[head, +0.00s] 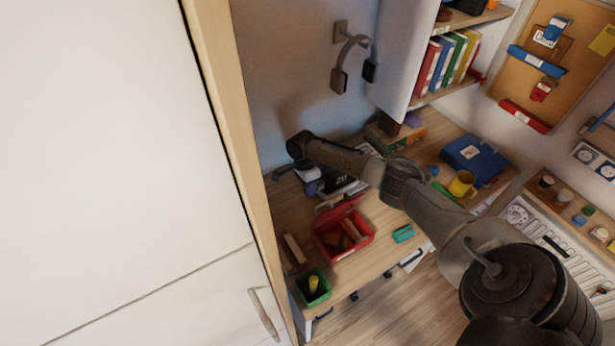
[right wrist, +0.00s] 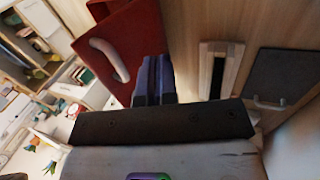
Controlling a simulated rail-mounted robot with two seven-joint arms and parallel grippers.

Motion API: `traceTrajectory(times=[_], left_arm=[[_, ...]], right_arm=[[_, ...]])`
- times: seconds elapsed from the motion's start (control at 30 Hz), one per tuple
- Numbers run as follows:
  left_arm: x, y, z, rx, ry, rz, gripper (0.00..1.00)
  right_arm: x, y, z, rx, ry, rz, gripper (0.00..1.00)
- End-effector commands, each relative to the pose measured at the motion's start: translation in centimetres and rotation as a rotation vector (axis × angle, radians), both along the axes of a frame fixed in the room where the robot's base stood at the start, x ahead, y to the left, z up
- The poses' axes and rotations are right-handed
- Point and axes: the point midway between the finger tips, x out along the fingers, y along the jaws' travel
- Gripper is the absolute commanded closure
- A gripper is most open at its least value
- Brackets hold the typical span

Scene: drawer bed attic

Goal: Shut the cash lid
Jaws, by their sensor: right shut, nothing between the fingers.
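The red cash box (head: 330,249) sits on the wooden desk with its lid (head: 340,211) raised at the back. Small brown items lie inside it. My right gripper (head: 312,186) is behind the raised lid, on its far side, with its fingertips partly hard to make out. In the right wrist view the right gripper (right wrist: 154,66) is shut and empty, close beside a red surface with a pale handle (right wrist: 141,28), which appears to be the lid. I cannot tell whether they touch. My left gripper is not in view.
A green bin (head: 324,294) stands at the desk's front left, with a wooden strip (head: 294,249) behind it. A teal item (head: 403,233) lies right of the box. A yellow mug (head: 461,184) and blue case (head: 475,155) are farther right. A tall white cabinet (head: 110,150) fills the left.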

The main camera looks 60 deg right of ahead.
Motion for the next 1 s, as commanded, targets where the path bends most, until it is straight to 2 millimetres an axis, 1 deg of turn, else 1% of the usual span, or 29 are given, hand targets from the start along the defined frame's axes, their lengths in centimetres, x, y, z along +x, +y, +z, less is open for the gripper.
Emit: traceTrajectory(times=[0.03,0.2,0.4,0.87,1.0], left_arm=[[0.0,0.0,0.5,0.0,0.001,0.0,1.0],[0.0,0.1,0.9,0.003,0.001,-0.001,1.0],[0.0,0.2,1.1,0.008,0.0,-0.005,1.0],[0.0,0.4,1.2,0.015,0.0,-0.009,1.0],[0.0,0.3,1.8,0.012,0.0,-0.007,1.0]], right_arm=[[-0.6,0.2,0.4,-0.001,-0.001,0.004,1.0],[-2.1,1.1,0.2,-0.001,0.0,0.004,1.0],[-3.0,1.7,0.1,-0.001,-0.002,0.002,1.0],[-3.2,1.9,0.1,0.0,-0.002,0.002,1.0],[-3.0,2.2,0.3,-0.001,-0.007,0.007,1.0]])
